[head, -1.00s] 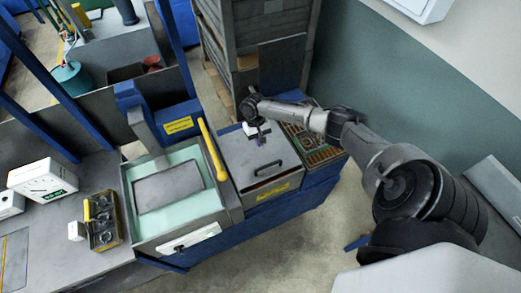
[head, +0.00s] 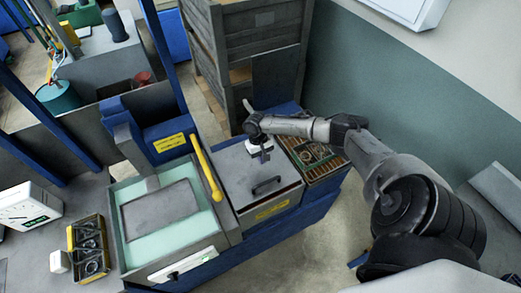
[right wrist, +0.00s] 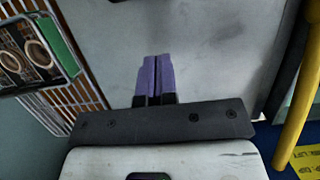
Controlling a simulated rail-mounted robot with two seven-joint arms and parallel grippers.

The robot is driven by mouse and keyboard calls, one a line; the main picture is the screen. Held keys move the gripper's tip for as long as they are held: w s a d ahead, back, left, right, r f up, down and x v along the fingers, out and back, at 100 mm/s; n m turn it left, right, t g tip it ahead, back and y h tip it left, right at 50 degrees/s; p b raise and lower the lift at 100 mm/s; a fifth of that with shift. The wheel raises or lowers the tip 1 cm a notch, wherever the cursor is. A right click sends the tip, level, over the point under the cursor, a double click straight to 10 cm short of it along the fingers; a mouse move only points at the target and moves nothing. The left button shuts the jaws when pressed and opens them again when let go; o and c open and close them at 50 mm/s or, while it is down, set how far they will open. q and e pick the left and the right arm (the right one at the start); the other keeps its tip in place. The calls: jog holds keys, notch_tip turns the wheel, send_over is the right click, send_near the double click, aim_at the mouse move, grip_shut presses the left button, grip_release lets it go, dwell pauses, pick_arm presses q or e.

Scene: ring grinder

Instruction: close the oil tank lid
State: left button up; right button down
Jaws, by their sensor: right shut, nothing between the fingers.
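The oil tank lid (head: 240,180) is a grey metal plate with a dark bar handle (head: 267,186) near its front edge. It appears to lie flat over the tank, whose front carries a yellow label (head: 272,211). My right gripper (head: 265,157) is over the rear right part of the lid, behind the handle. In the right wrist view its purple fingers (right wrist: 155,68) are together and empty, in front of a grey surface (right wrist: 205,50) that looks like the lid. I cannot tell whether they touch it. My left gripper is not in view.
A yellow bar (head: 206,170) stands left of the lid, beside a tank of pale green liquid (head: 132,245). A rack with a wire basket of rings (head: 313,154) is on the right; the basket also shows in the right wrist view (right wrist: 62,45). Wooden crates (head: 225,60) stand behind.

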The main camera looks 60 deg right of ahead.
aim_at(267, 173)
jog(key=x, duration=0.3)
jog(key=shift+s+a+f+p, duration=0.1)
jog(key=shift+s+a+p, duration=0.6)
jog(key=shift+s, duration=0.25)
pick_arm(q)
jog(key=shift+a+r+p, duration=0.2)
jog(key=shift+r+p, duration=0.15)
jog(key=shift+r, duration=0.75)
pick_arm(e)
jog(key=shift+s+a+f, duration=0.3)
jog(key=shift+s+a, duration=0.2)
jog(key=shift+s, duration=0.15)
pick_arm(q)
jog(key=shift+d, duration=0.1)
